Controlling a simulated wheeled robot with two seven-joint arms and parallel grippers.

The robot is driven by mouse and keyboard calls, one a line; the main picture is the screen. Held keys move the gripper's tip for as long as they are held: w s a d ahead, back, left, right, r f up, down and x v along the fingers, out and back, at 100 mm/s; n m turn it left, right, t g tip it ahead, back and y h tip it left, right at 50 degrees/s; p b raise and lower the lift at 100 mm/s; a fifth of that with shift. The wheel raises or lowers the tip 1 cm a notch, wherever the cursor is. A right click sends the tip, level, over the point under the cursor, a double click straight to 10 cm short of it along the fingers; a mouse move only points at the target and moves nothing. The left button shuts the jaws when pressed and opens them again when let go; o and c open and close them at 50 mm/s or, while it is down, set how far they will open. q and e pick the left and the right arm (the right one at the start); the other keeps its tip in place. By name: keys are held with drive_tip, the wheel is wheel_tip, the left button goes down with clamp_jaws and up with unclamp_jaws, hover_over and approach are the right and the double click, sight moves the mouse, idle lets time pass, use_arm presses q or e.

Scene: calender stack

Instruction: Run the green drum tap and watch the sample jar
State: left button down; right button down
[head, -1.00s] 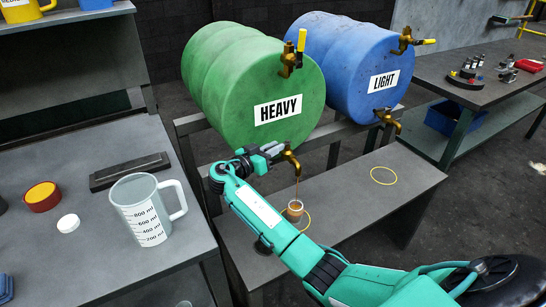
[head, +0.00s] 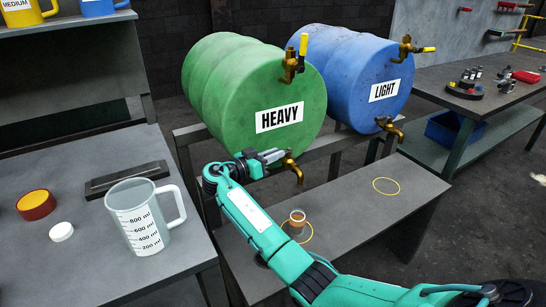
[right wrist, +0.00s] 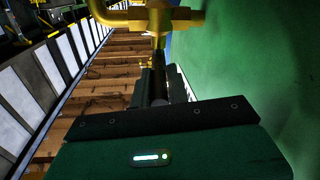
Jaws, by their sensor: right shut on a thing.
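The green drum (head: 235,95), labelled HEAVY, lies on its side on a rack. Its lower brass tap (head: 291,165) points its spout down, and no stream shows below it. The small clear sample jar (head: 297,220) stands upright below the spout, inside a yellow ring on the bench, with amber liquid in it. My right gripper (head: 270,156) is shut on the tap's handle, which is mostly hidden by the fingers. In the right wrist view, the fingers (right wrist: 160,88) reach to the brass tap (right wrist: 158,18) beside the green drum face. My left gripper is out of view.
A blue drum (head: 352,75), labelled LIGHT, lies to the right, above an empty yellow ring (head: 386,186). A graduated jug (head: 140,222), a white cap (head: 61,232) and a red-and-yellow pot (head: 36,205) stand on the left table. My right arm crosses the bench's front.

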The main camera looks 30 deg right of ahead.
drive_tip(key=c, duration=1.4)
unclamp_jaws()
drive_tip(key=shift+s, duration=0.1)
drive_tip(key=shift+r, duration=0.15)
